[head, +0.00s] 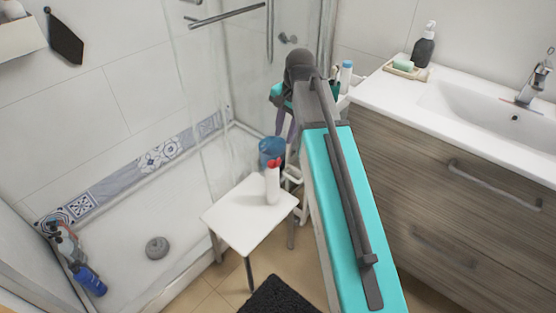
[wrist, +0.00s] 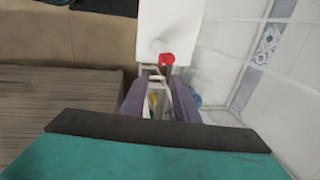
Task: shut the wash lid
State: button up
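A white wash bottle (head: 272,188) with a red lid (head: 273,163) stands upright on a small white stool (head: 235,213). The red top looks uneven, as if the lid is tipped up, but it is too small to be certain. In the wrist view the red lid (wrist: 167,59) shows just beyond my fingertips, with the pale bottle (wrist: 158,46) behind it. My gripper (wrist: 157,82) has its two purple-grey fingers apart, with nothing held between them. In the head view my gripper (head: 285,128) hangs above and behind the bottle, partly hidden by my arm.
A blue container (head: 271,149) and a white cart, partly hidden, are behind the stool. The glass shower (head: 195,110) is at left, with several bottles (head: 88,278) on its floor. The washbasin cabinet (head: 450,190) is at right. A dark mat (head: 282,297) lies in front.

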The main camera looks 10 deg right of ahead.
aim_at(279, 159)
jog(key=shift+f, duration=0.1)
jog(key=shift+w+a+f+b, duration=0.25)
jog(key=shift+w+f, duration=0.1)
jog(key=shift+f, duration=1.9)
jog(key=shift+w+a+f+b, duration=0.15)
jog(key=shift+w+a+f, duration=0.15)
jog(key=shift+f, duration=1.9)
jog(key=shift+w+a+f+b, duration=0.2)
jog(key=shift+w+f, duration=0.2)
jog(key=shift+f, duration=1.85)
